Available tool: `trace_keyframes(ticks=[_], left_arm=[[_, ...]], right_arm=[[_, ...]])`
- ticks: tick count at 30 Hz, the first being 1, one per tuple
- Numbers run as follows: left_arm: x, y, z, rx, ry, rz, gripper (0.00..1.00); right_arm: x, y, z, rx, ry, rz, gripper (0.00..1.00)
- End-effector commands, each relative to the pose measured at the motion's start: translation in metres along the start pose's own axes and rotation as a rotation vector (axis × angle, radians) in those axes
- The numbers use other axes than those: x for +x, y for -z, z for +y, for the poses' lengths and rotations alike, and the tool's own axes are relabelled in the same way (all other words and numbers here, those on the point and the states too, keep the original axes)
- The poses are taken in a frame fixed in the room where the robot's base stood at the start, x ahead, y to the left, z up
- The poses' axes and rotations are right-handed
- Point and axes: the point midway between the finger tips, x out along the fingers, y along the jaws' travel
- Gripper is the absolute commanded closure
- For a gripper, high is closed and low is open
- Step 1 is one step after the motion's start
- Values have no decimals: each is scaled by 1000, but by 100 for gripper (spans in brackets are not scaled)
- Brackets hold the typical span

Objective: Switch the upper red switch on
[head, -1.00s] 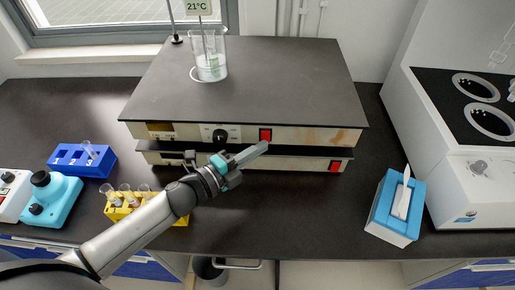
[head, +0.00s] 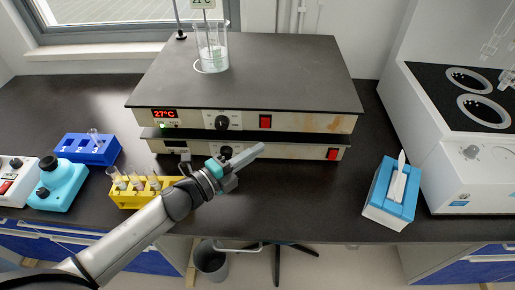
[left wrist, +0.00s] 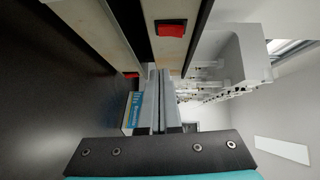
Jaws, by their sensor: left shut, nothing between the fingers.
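Two dark-topped hot plates are stacked on the bench. The upper hot plate (head: 300,84) has the upper red switch (head: 265,121) on its front, and its display (head: 165,114) is lit with 27°C. The lower hot plate (head: 290,150) has another red switch (head: 332,154) further right; its display is dark. My left gripper (head: 262,146) is shut and empty, its tip just below the upper red switch and apart from it in the picture. In the left wrist view the closed fingers (left wrist: 160,75) point past the upper red switch (left wrist: 171,28). My right gripper is not in view.
A glass beaker (head: 211,50) stands on the upper plate. A yellow tube rack (head: 130,198) sits below my left arm, with a blue rack (head: 75,149) and teal device (head: 60,188) further left. A tissue box (head: 392,195) stands right. The bench between is clear.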

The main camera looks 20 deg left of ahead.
Motion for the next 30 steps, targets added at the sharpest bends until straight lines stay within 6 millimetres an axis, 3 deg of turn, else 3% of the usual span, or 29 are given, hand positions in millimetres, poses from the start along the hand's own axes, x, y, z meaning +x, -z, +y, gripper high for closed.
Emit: trace_keyframes(ticks=[4, 10, 15, 21, 30], left_arm=[[-26, 0, 5, -1, -4, -2, 100], [-57, 0, 9, 0, -4, -1, 100], [-77, -1, 11, -1, -3, -2, 100], [-88, -1, 12, 1, -2, -1, 100], [-89, -1, 12, 1, -1, 0, 100]], right_arm=[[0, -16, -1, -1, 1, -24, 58], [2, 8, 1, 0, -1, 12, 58], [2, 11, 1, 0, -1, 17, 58], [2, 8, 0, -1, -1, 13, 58], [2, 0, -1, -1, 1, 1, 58]])
